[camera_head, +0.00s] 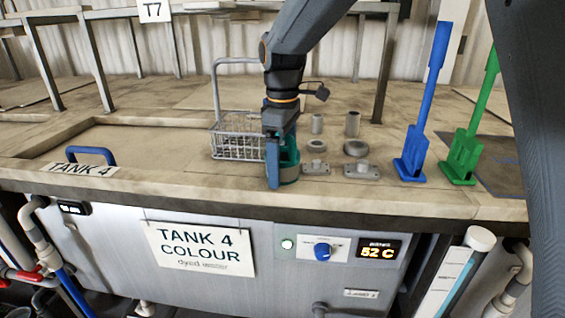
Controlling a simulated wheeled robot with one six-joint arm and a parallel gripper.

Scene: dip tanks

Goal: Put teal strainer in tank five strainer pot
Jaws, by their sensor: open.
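A teal object (289,168), which looks like the strainer, stands on the counter of tank 4 near its front edge. My gripper (279,158) points straight down over it, with a blue finger in front of its left side. The jaws are open, and the gripper hides the upper part of the teal object. I cannot tell whether the fingers touch it. No pot or tank marked five can be made out in this view.
A wire basket (237,147) with a tall handle stands just left of my gripper. Several small metal fittings (316,145) sit to its right. Blue (411,155) and green (460,158) paddles stand further right. The tank 4 lid (150,142) with its blue handle lies at left.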

